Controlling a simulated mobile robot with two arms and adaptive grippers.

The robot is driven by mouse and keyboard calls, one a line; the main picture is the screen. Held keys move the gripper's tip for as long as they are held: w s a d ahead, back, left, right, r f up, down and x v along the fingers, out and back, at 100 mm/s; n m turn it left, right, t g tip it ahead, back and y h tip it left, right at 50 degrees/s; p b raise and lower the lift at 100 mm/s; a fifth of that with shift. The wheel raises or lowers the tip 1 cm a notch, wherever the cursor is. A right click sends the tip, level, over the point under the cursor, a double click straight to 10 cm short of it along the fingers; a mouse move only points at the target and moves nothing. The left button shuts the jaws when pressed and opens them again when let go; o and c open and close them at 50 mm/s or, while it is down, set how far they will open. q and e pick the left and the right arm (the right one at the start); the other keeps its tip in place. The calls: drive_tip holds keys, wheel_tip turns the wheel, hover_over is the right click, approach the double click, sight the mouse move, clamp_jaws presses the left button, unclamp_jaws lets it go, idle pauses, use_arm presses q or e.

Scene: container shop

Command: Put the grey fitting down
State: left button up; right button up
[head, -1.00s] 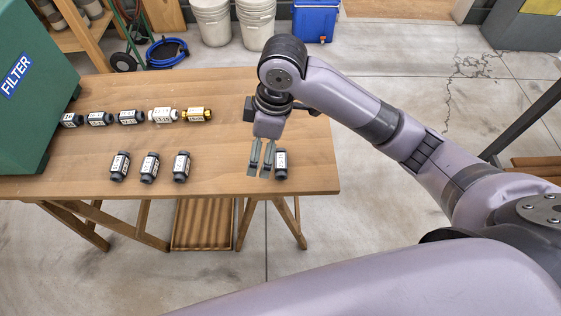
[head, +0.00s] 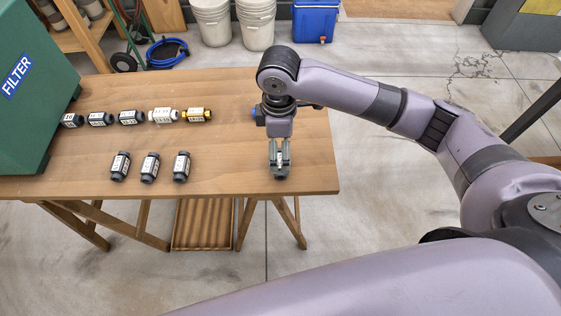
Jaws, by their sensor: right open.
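A grey fitting with a white label (head: 280,174) is at the front right of the wooden table. My right gripper (head: 280,163) is open, pointing down, with its fingers on either side of this fitting. The fingers cover part of it, and I cannot tell whether they touch it. Three similar dark grey fittings (head: 120,166), (head: 150,167), (head: 181,166) stand in a front row to the left. My left gripper is not in view.
The wooden table (head: 230,150) has a back row with several dark fittings (head: 131,117), a white one (head: 162,115) and a brass one (head: 196,115). A green FILTER housing (head: 30,110) stands at the left. The table is bare between the front row and my right gripper.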

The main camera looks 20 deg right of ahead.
sight(280, 160)
drive_tip(key=f, duration=0.6)
drive_tip(key=shift+w+d+f+p, duration=0.15)
drive_tip(key=shift+d+f+p, duration=0.05)
drive_tip(key=shift+f+p, duration=0.1)
drive_tip(key=shift+r, duration=0.1)
drive_tip(key=shift+c, duration=0.6)
drive_tip(key=c, duration=1.2)
drive_tip(key=shift+c, duration=0.2)
drive_tip(key=shift+r, duration=0.1)
wheel_tip(280, 160, up, 20)
